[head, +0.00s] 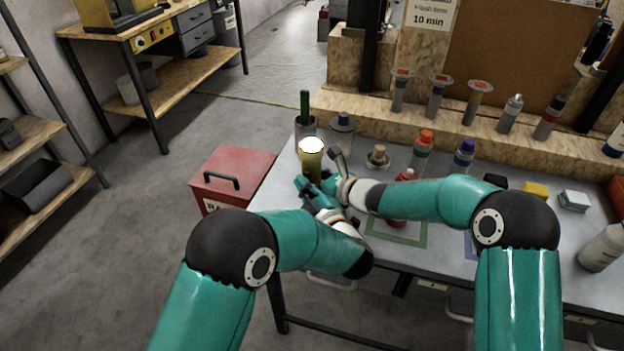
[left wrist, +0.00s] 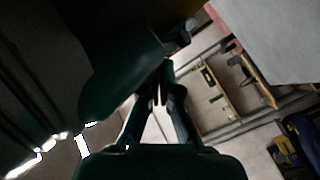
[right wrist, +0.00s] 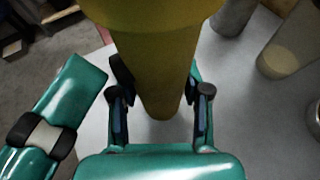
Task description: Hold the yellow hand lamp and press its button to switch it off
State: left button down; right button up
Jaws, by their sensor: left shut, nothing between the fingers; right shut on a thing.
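The yellow hand lamp (head: 312,167) stands upright near the left end of the workbench, its top glowing white. In the right wrist view the lamp (right wrist: 158,65) fills the space between the fingers of my right gripper (right wrist: 160,110), which is shut on it. In the head view my right gripper (head: 332,172) is just right of the lamp. My left gripper (head: 305,186) is low on the near left side of the lamp. Its fingertips (left wrist: 161,88) are shut together and empty in the left wrist view. I cannot see the lamp's button or whether the left fingertips touch the lamp.
A red box (head: 232,178) stands left of the workbench (head: 440,262). A red bottle (head: 404,176) is behind my right forearm. Several bottles line the back ledge.

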pick_arm(q)
jog(key=shift+w+d, duration=0.1)
jog(key=shift+w, duration=0.2)
jog(key=shift+w+d+f, duration=0.1)
jog(key=shift+w+d, duration=0.05)
jog(key=shift+w, duration=0.5)
dwell(0.8)
jog(key=shift+s, duration=0.1)
dwell(0.3)
jog(key=shift+s+a, duration=0.7)
jog(key=s+a, duration=0.2)
jog(key=s, duration=0.3)
jog(key=shift+s, duration=0.35)
dwell(1.5)
